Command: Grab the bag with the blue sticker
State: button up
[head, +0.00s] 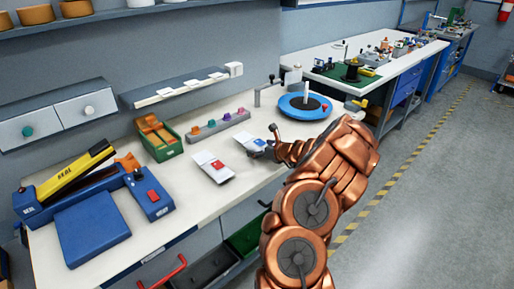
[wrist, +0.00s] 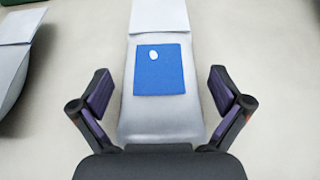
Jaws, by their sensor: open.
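The bag with the blue sticker (wrist: 161,118) lies on the worktop, a pale grey pouch with a square blue sticker (wrist: 160,70) that has a small white oval mark. In the wrist view it lies between the fingers of my gripper (wrist: 160,82), which are open on both sides of it with a gap each side. In the head view the bag (head: 249,142) is partly hidden by my gripper (head: 268,143). A second bag with a red sticker (head: 213,167) lies to its left; part of a pale bag (wrist: 18,50) shows at the left of the wrist view.
A blue sealing machine (head: 92,232) stands at the left of the bench. A green bin (head: 158,138) and a grey strip with coloured knobs (head: 218,126) are behind the bags. A blue round turntable (head: 303,106) stands behind my arm, to the right.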

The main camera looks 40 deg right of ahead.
jog(key=c, duration=1.4)
jog(key=shift+o, duration=0.2)
jog(key=shift+r, duration=0.1)
